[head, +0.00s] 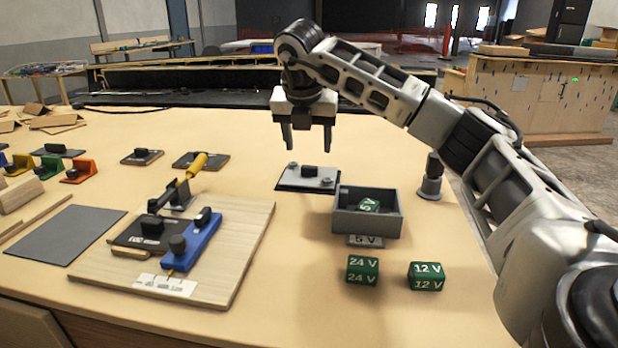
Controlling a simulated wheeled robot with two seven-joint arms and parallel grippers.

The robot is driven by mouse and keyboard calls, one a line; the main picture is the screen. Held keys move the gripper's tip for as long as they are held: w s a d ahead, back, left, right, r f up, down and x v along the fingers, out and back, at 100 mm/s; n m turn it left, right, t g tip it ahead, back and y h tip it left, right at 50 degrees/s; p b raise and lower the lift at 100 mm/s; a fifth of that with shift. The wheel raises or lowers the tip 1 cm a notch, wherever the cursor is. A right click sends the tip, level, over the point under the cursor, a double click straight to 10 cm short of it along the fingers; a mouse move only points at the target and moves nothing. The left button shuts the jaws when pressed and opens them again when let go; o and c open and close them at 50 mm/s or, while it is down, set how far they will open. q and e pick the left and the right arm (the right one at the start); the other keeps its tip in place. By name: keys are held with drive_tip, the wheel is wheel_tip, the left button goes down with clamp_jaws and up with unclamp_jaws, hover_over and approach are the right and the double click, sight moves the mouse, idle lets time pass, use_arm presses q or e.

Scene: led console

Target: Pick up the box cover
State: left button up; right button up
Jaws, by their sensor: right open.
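The box cover (295,181) is a flat light grey plate with a dark knob on top. It lies on the table, just behind and left of the open grey box (367,222). A green cube (369,206) sits inside the box, and a "5 V" label (366,241) lies in front of it. My right gripper (307,147) is open and empty, pointing down above the cover with a gap between them. My left gripper is not in view.
Green cubes marked 24 V (362,270) and 12 V (426,276) stand in front of the box. A grey cylindrical post (431,180) stands right of it. A wooden board (236,262) with a blue switch (193,241) and a yellow-handled lever (196,165) lies left.

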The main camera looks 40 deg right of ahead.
sight(309, 166)
drive_tip(key=shift+x, duration=3.15)
drive_tip(key=shift+a, duration=0.1)
drive_tip(key=c, duration=1.1)
